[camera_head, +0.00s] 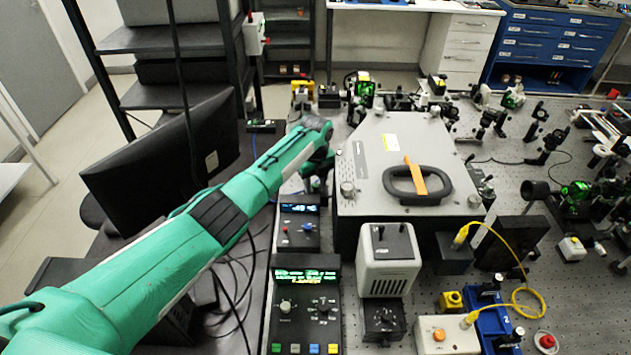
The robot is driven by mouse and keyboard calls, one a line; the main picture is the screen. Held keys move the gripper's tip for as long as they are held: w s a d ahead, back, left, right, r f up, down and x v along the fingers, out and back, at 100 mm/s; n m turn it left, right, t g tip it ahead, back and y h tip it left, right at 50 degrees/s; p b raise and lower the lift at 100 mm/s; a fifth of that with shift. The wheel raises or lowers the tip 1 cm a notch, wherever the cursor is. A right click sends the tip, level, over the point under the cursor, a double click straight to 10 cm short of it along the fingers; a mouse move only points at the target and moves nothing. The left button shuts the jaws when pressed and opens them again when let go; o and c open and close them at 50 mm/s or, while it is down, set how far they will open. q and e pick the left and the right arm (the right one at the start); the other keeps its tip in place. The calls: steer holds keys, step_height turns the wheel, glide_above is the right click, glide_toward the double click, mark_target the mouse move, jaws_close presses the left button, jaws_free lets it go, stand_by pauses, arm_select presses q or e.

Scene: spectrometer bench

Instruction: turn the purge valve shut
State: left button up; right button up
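A grey instrument box (375,150) stands in the middle of the bench. On its lid is a black loop-shaped handle (418,199) with an orange bar (415,175) across it. A small round metal knob (347,188) sits at the lid's near left corner. I cannot tell for sure which part is the purge valve. My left arm reaches in from the left, and my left gripper (318,165) is low beside the box's left side. Its fingers are mostly hidden by the wrist and are too small to read. My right gripper is out of view.
A black monitor (160,150) stands left of my arm. Control units with lit displays (306,275) and a white module (388,260) stand in front of the box. A yellow cable (510,265) loops at the right. Optics crowd the bench behind and right.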

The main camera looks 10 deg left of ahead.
arm_select(q)
steer(key=shift+c, duration=0.2)
jaws_close()
steer(key=shift+r+n, duration=0.1)
steer(key=shift+n, duration=0.2)
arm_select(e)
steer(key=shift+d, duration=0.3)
arm_select(q)
steer(key=shift+n, duration=0.3)
steer(key=n, duration=0.3)
steer(key=n+p, duration=0.1)
steer(key=n, duration=0.3)
steer(key=shift+n, duration=0.3)
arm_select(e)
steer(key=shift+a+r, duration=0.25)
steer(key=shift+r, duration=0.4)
arm_select(q)
steer(key=shift+w, duration=0.1)
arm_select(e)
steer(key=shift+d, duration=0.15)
arm_select(q)
steer(key=shift+o, duration=0.2)
jaws_free()
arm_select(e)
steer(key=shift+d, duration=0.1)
